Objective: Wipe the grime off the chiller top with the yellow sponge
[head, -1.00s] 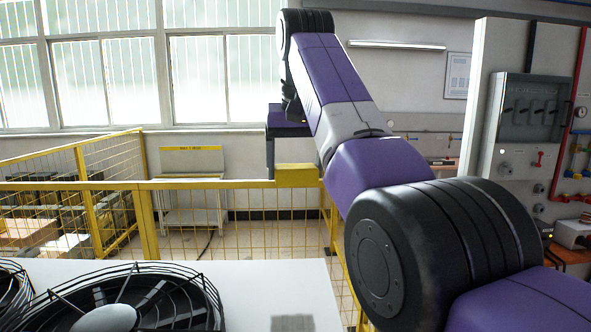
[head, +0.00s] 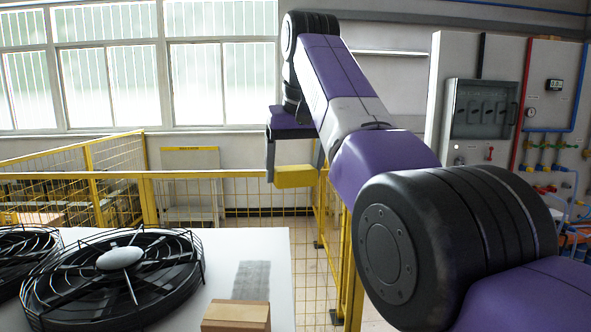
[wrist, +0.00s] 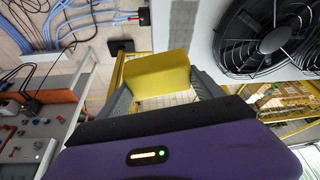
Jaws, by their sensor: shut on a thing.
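My gripper (head: 292,167) is shut on the yellow sponge (head: 297,177), which hangs in the air beyond the chiller's far right corner. In the wrist view the sponge (wrist: 157,73) sits between the two grey fingers of my gripper (wrist: 162,92). The white chiller top (head: 275,262) is at the lower left of the head view, and its edge also shows at the top right of the wrist view (wrist: 199,28). A grey grime patch (head: 252,278) lies on it, right of the fans. The sponge is apart from the top.
Two black caged fans stand on the chiller top; the nearer one (head: 115,275) is left of the grime. A brown box-like block (head: 237,315) sits just in front of the grime. A yellow mesh fence (head: 235,205) runs behind. A control panel (head: 485,108) is at right.

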